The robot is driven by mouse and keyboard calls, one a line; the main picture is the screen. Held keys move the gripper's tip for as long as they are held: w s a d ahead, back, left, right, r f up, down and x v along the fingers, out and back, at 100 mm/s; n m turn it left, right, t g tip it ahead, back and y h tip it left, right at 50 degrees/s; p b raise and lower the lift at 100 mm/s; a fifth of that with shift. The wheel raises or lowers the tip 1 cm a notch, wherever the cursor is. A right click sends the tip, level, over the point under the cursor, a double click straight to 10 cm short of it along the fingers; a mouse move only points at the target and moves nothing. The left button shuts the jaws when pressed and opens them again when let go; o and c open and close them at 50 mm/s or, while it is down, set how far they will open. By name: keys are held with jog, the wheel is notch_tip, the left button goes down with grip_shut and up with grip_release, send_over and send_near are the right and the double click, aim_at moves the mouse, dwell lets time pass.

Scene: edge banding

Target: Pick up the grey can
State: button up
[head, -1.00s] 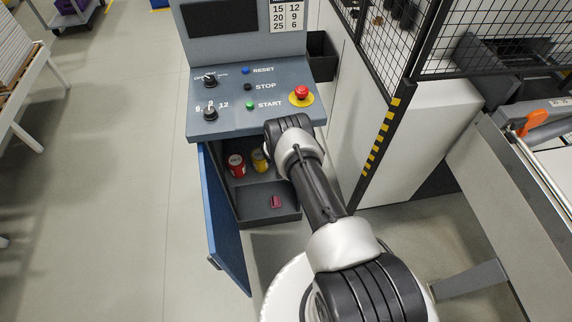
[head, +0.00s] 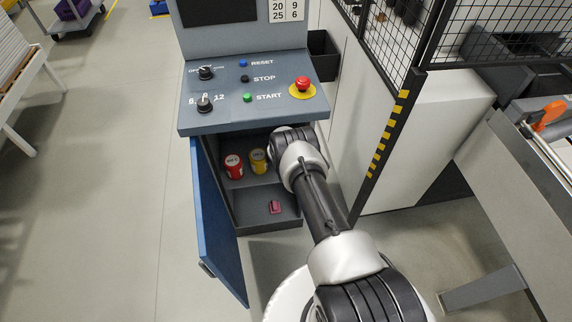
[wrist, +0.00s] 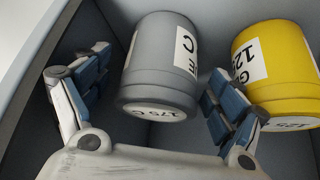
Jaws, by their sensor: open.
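The grey can (wrist: 160,75) stands inside the cabinet, in the middle of the wrist view, with a white label on its side. My gripper (wrist: 150,105) is open, with one blue-padded finger on each side of the can's near end. I cannot tell whether either finger touches it. The right finger lies between the grey can and the yellow can (wrist: 275,70). In the head view the grey can is hidden and the gripper is out of sight behind my arm.
The yellow can (head: 258,161) and a red can (head: 233,166) stand on the cabinet shelf. A small dark red object (head: 275,207) lies lower down. The blue door (head: 218,225) hangs open at left. The control panel (head: 250,95) overhangs the opening.

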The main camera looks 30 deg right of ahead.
jog(key=shift+c, duration=0.2)
jog(key=c, duration=1.5)
